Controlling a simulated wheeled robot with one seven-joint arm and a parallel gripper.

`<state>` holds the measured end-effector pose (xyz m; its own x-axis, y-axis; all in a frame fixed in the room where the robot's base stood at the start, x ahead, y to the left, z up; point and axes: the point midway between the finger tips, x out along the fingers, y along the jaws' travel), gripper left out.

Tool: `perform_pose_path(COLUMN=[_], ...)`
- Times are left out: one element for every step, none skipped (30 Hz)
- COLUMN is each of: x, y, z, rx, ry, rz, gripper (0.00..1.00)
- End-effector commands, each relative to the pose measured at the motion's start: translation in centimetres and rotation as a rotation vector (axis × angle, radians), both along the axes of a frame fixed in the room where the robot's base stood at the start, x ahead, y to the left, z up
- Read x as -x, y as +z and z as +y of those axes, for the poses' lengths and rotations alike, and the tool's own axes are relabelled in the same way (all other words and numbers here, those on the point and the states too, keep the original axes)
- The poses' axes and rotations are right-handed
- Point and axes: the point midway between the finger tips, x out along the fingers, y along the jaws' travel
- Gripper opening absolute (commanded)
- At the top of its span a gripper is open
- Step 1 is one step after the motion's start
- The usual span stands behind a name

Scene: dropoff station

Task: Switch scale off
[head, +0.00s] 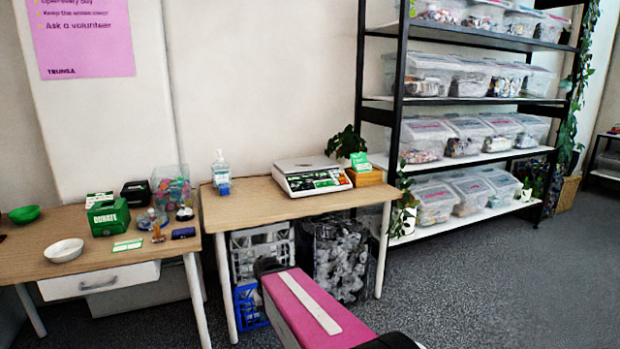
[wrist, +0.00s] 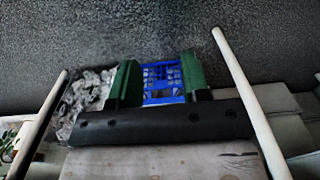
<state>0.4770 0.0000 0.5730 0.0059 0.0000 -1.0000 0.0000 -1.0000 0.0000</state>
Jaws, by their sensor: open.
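The scale (head: 311,182) stands on the right-hand wooden table (head: 245,205) in the head view. It is white with a flat silver top plate and a dark, green and white front panel. I cannot read its display or tell whether it is on. My gripper (wrist: 158,82) shows in the wrist view with its two green fingers apart and nothing between them. Beyond the fingers is a blue crate (wrist: 163,78) on the floor. I cannot make out the gripper in the head view, and I cannot identify the scale in the wrist view.
A sanitizer bottle (head: 221,172) stands left of the scale; a wooden box (head: 364,177) with a green card and a plant (head: 345,142) are right of and behind it. Crates sit under the table. The left table holds a green donation box (head: 108,216). Shelves stand right.

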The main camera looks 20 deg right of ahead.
Motion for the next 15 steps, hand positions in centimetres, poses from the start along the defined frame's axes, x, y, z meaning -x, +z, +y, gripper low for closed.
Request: perform_pose_path(x=[0.00, 0.00, 0.00, 0.00, 0.00, 0.00, 0.00, 0.00, 0.00, 0.00, 0.00, 0.00, 0.00, 0.00, 0.00], y=[0.00, 0.00, 0.00, 0.00, 0.00, 0.00, 0.00, 0.00, 0.00, 0.00, 0.00, 0.00, 0.00, 0.00, 0.00], z=[0.00, 0.00, 0.00, 0.00, 0.00, 0.00, 0.00, 0.00, 0.00, 0.00, 0.00, 0.00, 0.00, 0.00, 0.00], rx=[0.000, 0.000, 0.000, 0.000, 0.000, 0.000, 0.000, 0.000, 0.000, 0.000, 0.000, 0.000, 0.000, 0.000, 0.000], ry=[0.000, 0.000, 0.000, 0.000, 0.000, 0.000, 0.000, 0.000, 0.000, 0.000, 0.000, 0.000, 0.000, 0.000, 0.000], rz=[0.000, 0.000, 0.000, 0.000, 0.000, 0.000, 0.000, 0.000, 0.000, 0.000, 0.000, 0.000, 0.000, 0.000, 0.000], gripper=[0.43, 0.43, 0.43, 0.43, 0.43, 0.43, 0.36, 0.26, 0.13, 0.04, 0.00, 0.00, 0.00, 0.00, 0.00])
